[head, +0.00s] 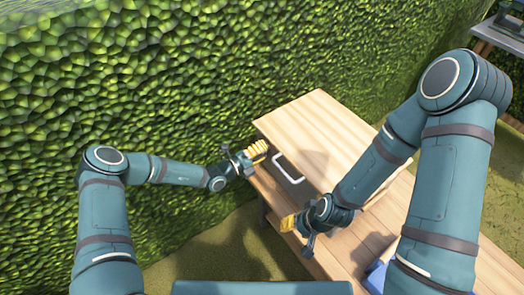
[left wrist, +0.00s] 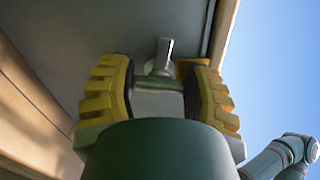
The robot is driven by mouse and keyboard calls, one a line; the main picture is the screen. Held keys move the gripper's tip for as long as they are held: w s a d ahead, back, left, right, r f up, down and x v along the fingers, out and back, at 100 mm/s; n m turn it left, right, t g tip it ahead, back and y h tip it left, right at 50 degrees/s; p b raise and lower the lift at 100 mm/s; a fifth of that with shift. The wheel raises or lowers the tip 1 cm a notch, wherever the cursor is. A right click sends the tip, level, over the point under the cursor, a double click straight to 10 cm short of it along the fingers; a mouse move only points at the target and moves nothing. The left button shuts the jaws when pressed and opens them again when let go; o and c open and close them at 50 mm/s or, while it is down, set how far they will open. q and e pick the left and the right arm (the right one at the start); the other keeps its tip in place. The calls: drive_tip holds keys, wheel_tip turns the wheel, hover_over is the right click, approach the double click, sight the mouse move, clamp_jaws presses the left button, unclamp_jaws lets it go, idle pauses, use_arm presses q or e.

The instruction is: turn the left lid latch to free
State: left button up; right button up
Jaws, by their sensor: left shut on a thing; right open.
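A wooden box with a pale plank lid (head: 320,130) sits on a wooden bench, with a white handle (head: 288,168) on its near side. My left gripper (head: 257,149), with yellow finger pads, is at the box's left front corner. In the left wrist view my left gripper (left wrist: 158,97) is shut on a grey metal latch (left wrist: 163,53) on the box's grey panel. The latch's lower part is hidden between the pads. My right gripper (head: 288,223) is open and empty, in front of the box and to the right of the left gripper, apart from the handle.
The bench top (head: 490,270) extends to the lower right. A blue object (head: 376,278) on it is partly hidden by my right arm. A tall green hedge (head: 130,70) stands behind and left. A grey table (head: 500,36) is at the upper right.

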use_arm(q)
drive_tip(key=shift+f+n, duration=0.1)
drive_tip(key=shift+n, duration=1)
drive_tip(key=o, duration=1.2)
drive_tip(key=v, duration=1.2)
